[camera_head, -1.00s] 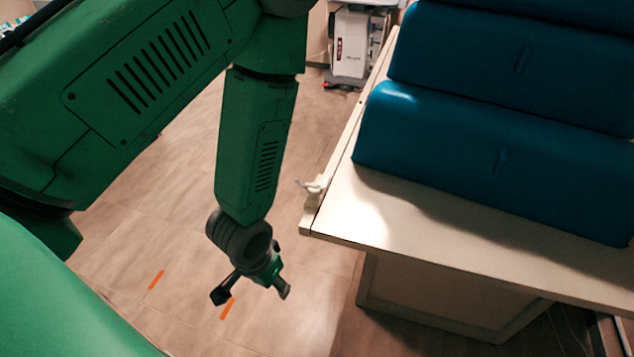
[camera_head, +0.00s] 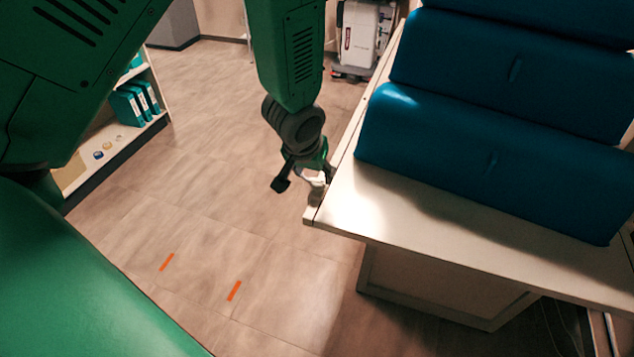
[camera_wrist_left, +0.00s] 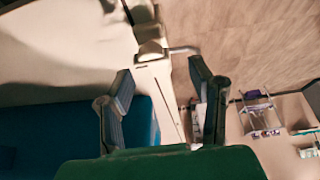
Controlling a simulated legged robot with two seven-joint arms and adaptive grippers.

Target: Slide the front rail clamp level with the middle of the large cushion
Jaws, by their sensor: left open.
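The front rail clamp (camera_head: 316,194) is a small pale block with a lever, at the near end of the rail (camera_head: 350,137) along the table's left edge. In the left wrist view the clamp (camera_wrist_left: 150,50) with its side lever lies just beyond the fingertips. My left gripper (camera_head: 306,178) is at the clamp and partly covers it; in the wrist view its two fingers (camera_wrist_left: 160,85) are apart, with the rail between them. Blue cushions lie on the table; the nearest long one (camera_head: 480,165) is farther along than the clamp. Which is the large cushion I cannot tell. My right gripper is out of view.
The pale table top (camera_head: 385,205) is bare in front of the cushions. A white machine (camera_head: 362,35) stands on the floor beyond the table. A shelf with teal binders (camera_head: 135,103) stands at the left. The floor left of the table is open.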

